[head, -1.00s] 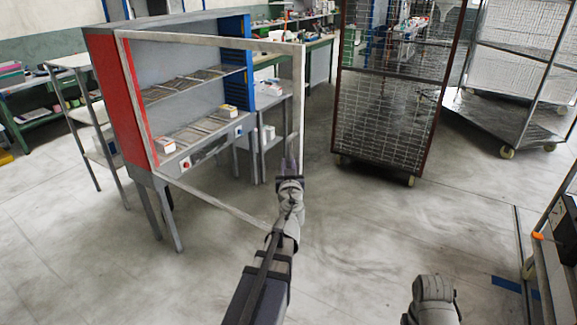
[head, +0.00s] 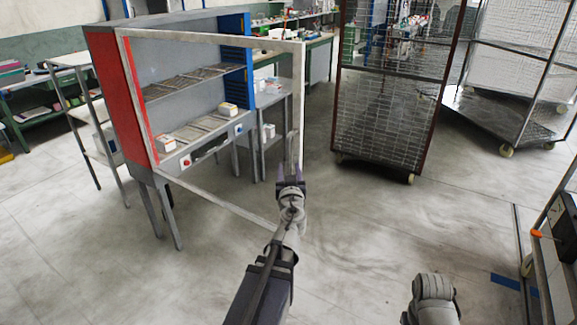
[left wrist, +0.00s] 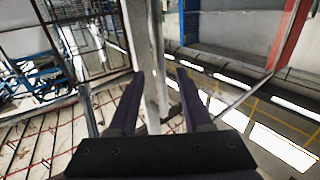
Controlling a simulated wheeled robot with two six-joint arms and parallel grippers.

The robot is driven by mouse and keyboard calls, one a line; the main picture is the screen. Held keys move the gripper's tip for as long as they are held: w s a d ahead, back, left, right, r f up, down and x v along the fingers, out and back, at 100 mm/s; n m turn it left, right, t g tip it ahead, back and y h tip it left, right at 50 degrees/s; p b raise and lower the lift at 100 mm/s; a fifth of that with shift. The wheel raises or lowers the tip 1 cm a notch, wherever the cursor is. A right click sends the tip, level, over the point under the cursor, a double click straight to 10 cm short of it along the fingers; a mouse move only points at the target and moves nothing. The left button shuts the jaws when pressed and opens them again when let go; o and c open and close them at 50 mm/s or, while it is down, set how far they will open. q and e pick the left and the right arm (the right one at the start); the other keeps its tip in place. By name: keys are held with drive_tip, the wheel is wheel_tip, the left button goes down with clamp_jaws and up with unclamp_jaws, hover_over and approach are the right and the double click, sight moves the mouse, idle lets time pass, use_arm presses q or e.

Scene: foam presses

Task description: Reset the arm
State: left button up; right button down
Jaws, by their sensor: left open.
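My left gripper (head: 291,177) is at the centre of the head view, its dark fingers spread. It is just on the near side of a grey upright handle (head: 294,150) on the open door frame (head: 300,95) of the press cabinet (head: 107,85). In the left wrist view the open fingers (left wrist: 160,85) show with pale upright bars beyond, between them in the picture. Nothing is held that I can see. Only a grey link of my right arm shows at the lower right; its gripper is out of view.
A wire-mesh trolley (head: 385,120) stands behind and right of the door frame, with another cage cart (head: 510,110) at the far right. Small boxes (head: 228,109) sit inside the cabinet. The floor (head: 130,275) in front is clear.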

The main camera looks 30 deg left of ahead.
use_arm(q)
drive_tip(key=v, duration=0.3)
drive_tip(key=shift+s+d, duration=0.1)
drive_tip(key=shift+s, duration=0.05)
idle(0.3)
